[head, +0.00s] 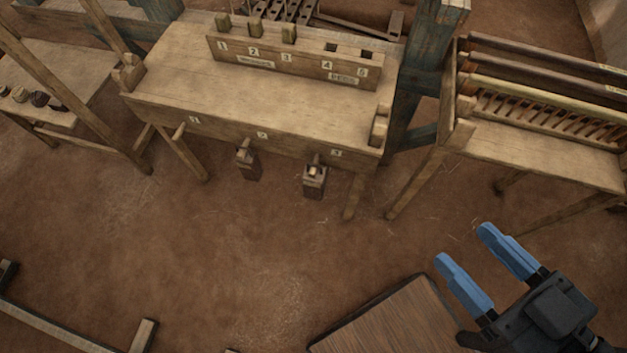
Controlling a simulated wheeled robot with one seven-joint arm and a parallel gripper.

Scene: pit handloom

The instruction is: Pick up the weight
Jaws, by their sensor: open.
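Two dark block-shaped pieces that look like weights hang at the front edge of the wooden bench (270,107). One weight (248,167) is below the peg marked 2, and the other weight (314,182) is below the peg marked 3. The peg marked 1 (178,131) carries nothing. The frame does not show which weight is meant. My gripper (465,247) is at the lower right with its two blue fingers apart and nothing between them. It is well to the right of both weights and touches neither.
A numbered rack (292,62) on the bench has wooden pieces in slots 1 to 3; slots 4 and 5 look empty. A blue-grey post (425,70) and a rod rack (545,100) stand right. A brown wooden top (400,325) lies below. Open floor lies before the bench.

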